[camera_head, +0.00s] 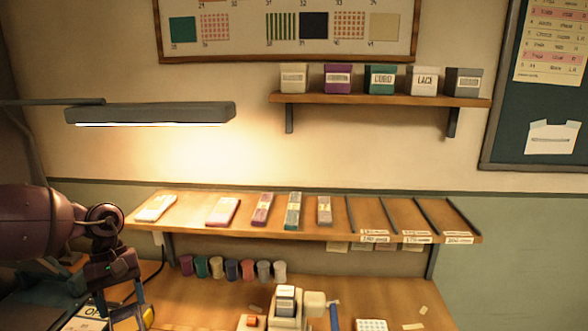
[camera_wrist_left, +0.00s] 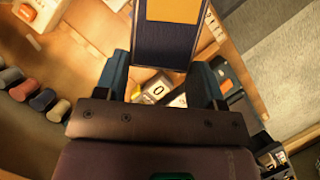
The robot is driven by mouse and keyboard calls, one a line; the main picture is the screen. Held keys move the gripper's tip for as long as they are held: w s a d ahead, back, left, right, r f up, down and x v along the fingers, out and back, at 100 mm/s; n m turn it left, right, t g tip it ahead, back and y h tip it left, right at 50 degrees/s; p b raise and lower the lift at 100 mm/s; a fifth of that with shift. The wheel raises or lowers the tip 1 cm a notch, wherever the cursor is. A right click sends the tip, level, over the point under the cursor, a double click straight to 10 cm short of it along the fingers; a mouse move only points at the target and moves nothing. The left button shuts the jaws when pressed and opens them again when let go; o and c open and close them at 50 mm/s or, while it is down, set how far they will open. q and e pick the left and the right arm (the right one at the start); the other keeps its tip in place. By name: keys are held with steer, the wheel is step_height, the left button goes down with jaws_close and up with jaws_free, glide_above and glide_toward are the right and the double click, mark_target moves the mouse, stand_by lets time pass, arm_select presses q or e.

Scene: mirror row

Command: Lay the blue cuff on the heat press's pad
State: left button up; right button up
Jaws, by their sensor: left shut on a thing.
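My left gripper (camera_head: 125,306) is low at the left edge of the head view, fingers pointing down. In the left wrist view my left gripper (camera_wrist_left: 163,72) is shut on a flat dark blue piece, the blue cuff (camera_wrist_left: 160,50), with a tan patch near the top edge. The cuff extends up out of that picture. My right gripper is not in view.
A shelf (camera_head: 330,232) with several flat packs spans the wall above the bench. Several coloured spools (camera_head: 232,269) stand below it. A white machine (camera_head: 287,305) stands at the front centre. A lamp (camera_head: 150,113) hangs upper left. The bench (camera_head: 195,300) has bare wood right of my gripper.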

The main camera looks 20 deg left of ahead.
arm_select(q)
steer(key=w+d+m+y, duration=0.1)
steer(key=w+d+m, duration=0.2)
steer(key=d, duration=0.7)
steer(key=w+d+f+m+g+y, duration=0.1)
steer(key=w+d+m, duration=0.3)
steer(key=d, duration=0.5)
steer(key=w+d+f+m+y, duration=0.1)
steer(key=w+d+m, duration=0.2)
steer(key=d, duration=0.7)
steer(key=shift+w+d+m+g+y, duration=0.3)
steer(key=shift+m+g+y, duration=0.1)
steer(key=shift+m, duration=0.2)
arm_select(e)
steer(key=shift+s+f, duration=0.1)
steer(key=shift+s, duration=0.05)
